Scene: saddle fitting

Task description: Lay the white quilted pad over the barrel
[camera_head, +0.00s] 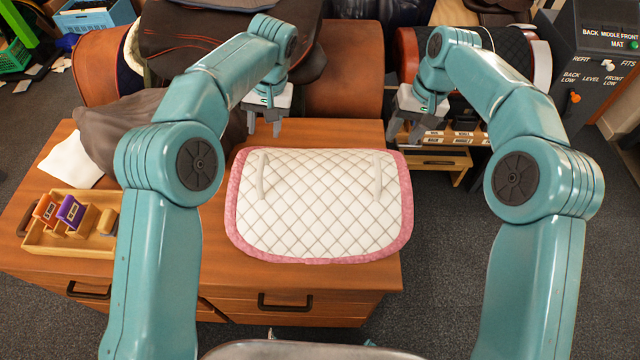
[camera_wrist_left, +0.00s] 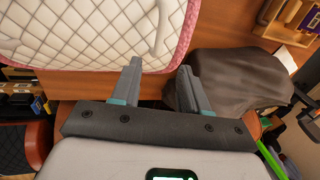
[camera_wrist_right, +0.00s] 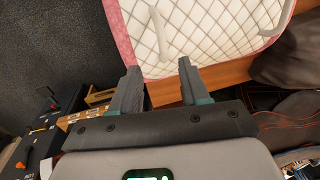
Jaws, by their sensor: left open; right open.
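The white quilted pad (camera_head: 320,205) has a pink border and two raised pale handles. It lies flat on the wooden chest top (camera_head: 215,262). The brown leather barrel (camera_head: 343,75) lies behind the chest, with a black saddle-like piece with orange stitching (camera_head: 190,40) over its middle. My left gripper (camera_head: 265,125) is open and empty above the pad's far left edge. In the left wrist view the pad (camera_wrist_left: 90,30) is beyond its open fingers (camera_wrist_left: 160,66). My right gripper (camera_head: 404,135) is open and empty near the far right corner. The pad (camera_wrist_right: 205,30) also shows beyond its fingers (camera_wrist_right: 159,68).
A dark brown cloth heap (camera_head: 115,125) and a white cloth (camera_head: 72,162) lie on the chest's left. A wooden tray (camera_head: 70,247) holds coloured blocks. At the right, another barrel (camera_head: 408,55) carries a dark quilted piece. A grey control box (camera_head: 600,70) stands far right.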

